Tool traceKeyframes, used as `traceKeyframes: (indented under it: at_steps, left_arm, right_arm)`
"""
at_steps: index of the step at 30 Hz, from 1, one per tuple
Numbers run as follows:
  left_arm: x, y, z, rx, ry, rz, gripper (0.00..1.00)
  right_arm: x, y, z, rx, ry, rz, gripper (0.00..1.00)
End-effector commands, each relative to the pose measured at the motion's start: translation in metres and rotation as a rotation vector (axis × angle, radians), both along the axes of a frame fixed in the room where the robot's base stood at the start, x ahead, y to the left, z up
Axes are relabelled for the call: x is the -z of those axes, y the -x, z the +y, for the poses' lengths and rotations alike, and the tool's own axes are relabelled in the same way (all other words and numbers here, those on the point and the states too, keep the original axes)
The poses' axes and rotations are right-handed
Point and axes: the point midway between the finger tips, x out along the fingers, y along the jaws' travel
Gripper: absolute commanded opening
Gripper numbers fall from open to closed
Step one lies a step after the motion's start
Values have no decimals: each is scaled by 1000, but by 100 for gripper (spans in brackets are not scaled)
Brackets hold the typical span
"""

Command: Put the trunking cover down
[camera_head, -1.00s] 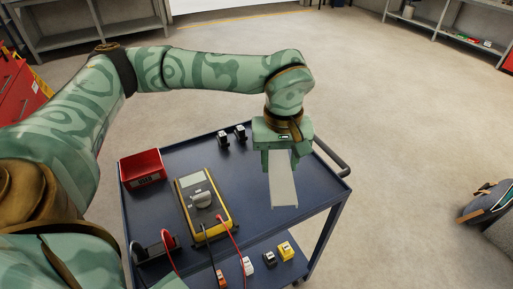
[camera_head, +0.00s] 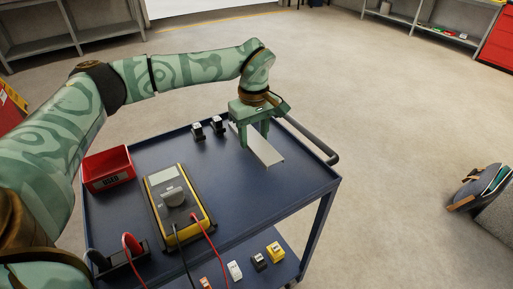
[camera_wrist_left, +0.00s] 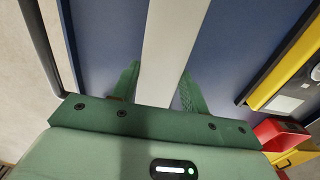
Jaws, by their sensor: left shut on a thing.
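The trunking cover is a long pale grey-white strip (camera_head: 264,149) over the far right part of the blue trolley's top (camera_head: 290,190). My left gripper (camera_head: 254,138) points down at the strip's far part and is shut on it. In the left wrist view the cover (camera_wrist_left: 172,50) runs up between the two green fingers (camera_wrist_left: 158,88). I cannot tell whether the cover touches the trolley top or hangs just above it. My right gripper is not in view.
A yellow-edged multimeter (camera_head: 177,205) with leads lies left of the cover. A red bin (camera_head: 108,169) stands at the left edge. Two small black-and-white parts (camera_head: 207,128) stand near the back edge. The trolley's right front top is clear; a handle (camera_head: 310,142) bounds the right side.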

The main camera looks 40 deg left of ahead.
Motion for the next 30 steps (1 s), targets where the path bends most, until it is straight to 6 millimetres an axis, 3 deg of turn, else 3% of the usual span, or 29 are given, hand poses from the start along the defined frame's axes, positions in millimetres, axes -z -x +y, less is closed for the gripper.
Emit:
traceKeyframes:
  at_steps: [8,19,20,21,22,30]
  left_arm:
    - [40,-6,5,1,0,5,10]
    - [41,-6,4,0,0,0,10]
    - [41,-6,4,-1,0,0,50]
    - [41,-6,4,0,0,0,61]
    - [41,-6,4,0,0,0,67]
    - [40,-6,4,0,0,0,67]
  right_arm:
    - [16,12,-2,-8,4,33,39]
    - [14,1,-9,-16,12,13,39]
    - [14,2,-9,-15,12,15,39]
    - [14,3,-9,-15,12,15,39]
    - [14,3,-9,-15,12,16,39]
    - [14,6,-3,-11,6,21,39]
